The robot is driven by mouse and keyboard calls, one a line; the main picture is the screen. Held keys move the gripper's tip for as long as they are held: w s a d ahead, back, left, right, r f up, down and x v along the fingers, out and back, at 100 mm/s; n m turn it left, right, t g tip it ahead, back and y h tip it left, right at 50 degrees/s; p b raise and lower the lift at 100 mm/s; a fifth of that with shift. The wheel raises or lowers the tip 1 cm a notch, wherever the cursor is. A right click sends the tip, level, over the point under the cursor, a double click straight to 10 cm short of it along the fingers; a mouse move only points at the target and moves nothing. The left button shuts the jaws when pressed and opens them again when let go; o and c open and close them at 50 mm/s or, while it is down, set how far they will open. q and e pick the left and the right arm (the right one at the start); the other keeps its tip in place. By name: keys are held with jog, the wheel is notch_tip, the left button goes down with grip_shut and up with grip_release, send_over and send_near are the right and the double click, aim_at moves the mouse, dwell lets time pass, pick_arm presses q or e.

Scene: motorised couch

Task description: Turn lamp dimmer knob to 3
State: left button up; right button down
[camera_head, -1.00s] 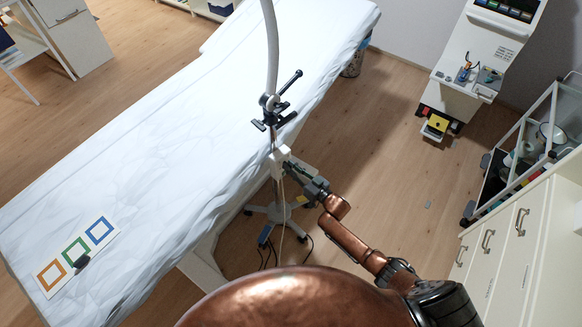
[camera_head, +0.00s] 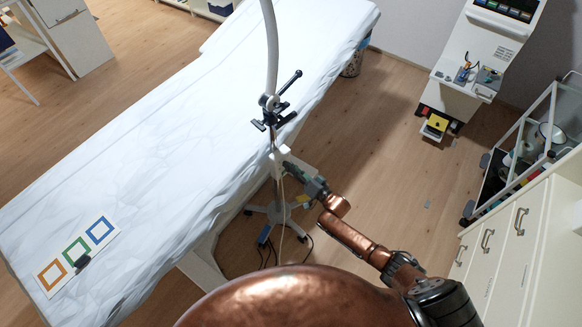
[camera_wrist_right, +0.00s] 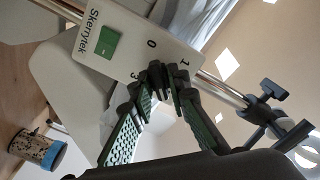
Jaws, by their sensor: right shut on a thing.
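The lamp dimmer box (camera_head: 280,157) is a small white box on the lamp's pole in the head view. In the right wrist view the white dimmer face (camera_wrist_right: 125,45) carries "Skerrytek", a green switch (camera_wrist_right: 107,42) and the marks 0, 1 and 3. My right gripper (camera_wrist_right: 160,78) is shut on the dimmer knob at the face's edge. The fingers hide most of the knob, so its pointer and setting cannot be read. In the head view my right gripper (camera_head: 300,174) reaches the box from the lower right. My left gripper is not in view.
The lamp pole (camera_head: 271,50) rises beside the white-covered couch (camera_head: 150,140), with a clamp (camera_head: 270,110) above the box. Its wheeled base (camera_head: 270,210) and cables are below. Drawers (camera_head: 510,235) and a cart (camera_head: 520,150) stand at the right.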

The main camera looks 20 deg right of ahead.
dwell(0.3)
jog(key=c, duration=1.8)
grip_release()
jog(key=shift+c, duration=0.2)
jog(key=v, duration=1.2)
jog(key=shift+f, duration=0.1)
jog(key=s+d+f+n+g+h, duration=0.1)
jog(key=s+d+f+g+h, duration=0.15)
jog(key=s+f, duration=0.55)
jog(key=s+d+f+g+h, duration=0.2)
jog(key=s+d+f, duration=0.25)
jog(key=f, duration=0.75)
jog(key=s+d+f+n+g+h, duration=0.1)
jog(key=s+d+f+g+h, duration=0.15)
jog(key=s+f, duration=0.65)
jog(key=s+f+n+g, duration=0.1)
jog(key=s+f, duration=0.4)
jog(key=s, duration=0.7)
jog(key=s+f+n+g+h, duration=0.1)
jog(key=s+f+g, duration=0.3)
jog(key=s, duration=0.8)
jog(key=s+a+f+g, duration=0.1)
jog(key=s+f+g, duration=0.2)
jog(key=s+f, duration=0.5)
jog(key=s, duration=0.4)
jog(key=shift+s+n+h, duration=0.3)
jog(key=shift+n, duration=0.1)
